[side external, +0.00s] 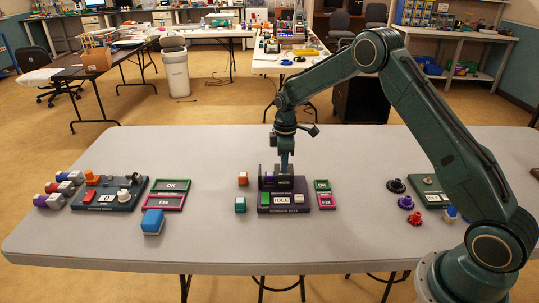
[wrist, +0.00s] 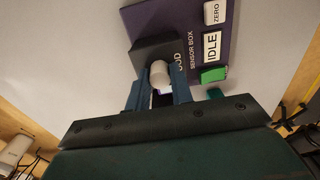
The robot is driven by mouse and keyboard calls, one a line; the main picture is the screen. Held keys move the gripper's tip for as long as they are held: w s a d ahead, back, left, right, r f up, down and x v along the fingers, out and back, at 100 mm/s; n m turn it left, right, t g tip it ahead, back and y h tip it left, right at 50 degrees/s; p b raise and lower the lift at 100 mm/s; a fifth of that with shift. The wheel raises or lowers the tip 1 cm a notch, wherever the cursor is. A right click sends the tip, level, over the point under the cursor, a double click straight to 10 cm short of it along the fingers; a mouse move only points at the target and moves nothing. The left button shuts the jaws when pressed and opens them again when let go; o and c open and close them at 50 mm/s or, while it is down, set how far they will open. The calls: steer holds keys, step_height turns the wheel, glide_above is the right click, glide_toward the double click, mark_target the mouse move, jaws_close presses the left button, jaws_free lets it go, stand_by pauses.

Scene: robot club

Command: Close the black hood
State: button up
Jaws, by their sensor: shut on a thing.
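The purple sensor box (side external: 283,209) sits near the middle of the table, with an IDLE display (wrist: 211,46), a green button (wrist: 213,75) and a white ZERO button (wrist: 214,13). The black hood (wrist: 150,50) is at its back part; its exact angle is hard to tell. My gripper (side external: 285,166) points down at the back of the box. In the wrist view my gripper (wrist: 161,88) is shut on a pale round knob (wrist: 159,73) next to the hood's edge. My fingers hide part of the knob and of the box lettering.
Another device (side external: 110,194) and a blue block (side external: 152,221) are further left. Knobbed parts (side external: 405,202) stand at right.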

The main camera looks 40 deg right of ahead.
steer(key=shift+w+a, duration=1.5)
steer(key=o, duration=0.5)
steer(key=shift+r, duration=0.1)
step_height(320, 180, up, 6)
steer(key=shift+f, duration=0.1)
stand_by(0.7)
